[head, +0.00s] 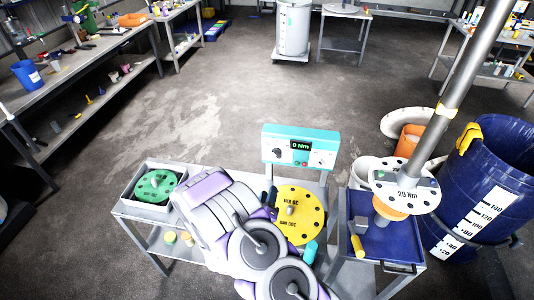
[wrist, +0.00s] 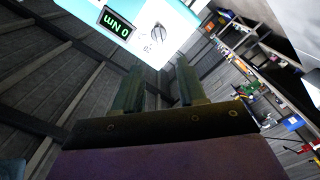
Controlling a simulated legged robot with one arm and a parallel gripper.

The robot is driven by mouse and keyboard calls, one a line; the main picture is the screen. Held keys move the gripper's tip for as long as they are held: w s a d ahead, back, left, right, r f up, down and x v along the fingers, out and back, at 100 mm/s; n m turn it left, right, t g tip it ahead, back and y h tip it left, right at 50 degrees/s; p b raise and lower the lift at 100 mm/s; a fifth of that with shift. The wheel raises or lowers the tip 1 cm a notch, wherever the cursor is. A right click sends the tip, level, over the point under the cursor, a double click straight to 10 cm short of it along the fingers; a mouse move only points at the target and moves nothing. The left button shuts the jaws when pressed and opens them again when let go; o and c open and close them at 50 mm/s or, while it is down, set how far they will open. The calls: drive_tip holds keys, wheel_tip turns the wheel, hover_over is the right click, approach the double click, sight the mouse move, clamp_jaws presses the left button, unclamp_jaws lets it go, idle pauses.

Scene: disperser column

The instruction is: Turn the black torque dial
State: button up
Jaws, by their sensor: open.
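The black torque dial (head: 277,152) sits on the left of the front panel of a teal and white control box (head: 300,133). The box's display (head: 301,145) reads 0 Nm. In the wrist view the panel appears upside down, with the dial (wrist: 157,35) beside the display (wrist: 117,23). My gripper (head: 270,196) is below and in front of the box in the head view, partly hidden by my arm. In the wrist view its two dark fingers (wrist: 159,82) are apart with nothing between them. They point toward the panel, with the dial beyond the gap, apart from them.
A yellow perforated disc (head: 314,204) stands below the box, right of my gripper. A green disc (head: 156,184) lies in a tray at left. A metal column with a white 20 Nm disc (head: 405,187) stands over a blue tray (head: 384,238) at right. A blue barrel (head: 490,190) is farther right.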

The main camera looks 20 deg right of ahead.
drive_tip(key=b, duration=0.6)
approach(277, 153)
drive_tip(key=f+x, duration=0.1)
drive_tip(key=x, duration=0.6)
drive_tip(key=shift+w+d+t, duration=0.15)
drive_tip(key=shift+w+t, duration=0.1)
drive_tip(key=shift+t, duration=0.05)
clamp_jaws()
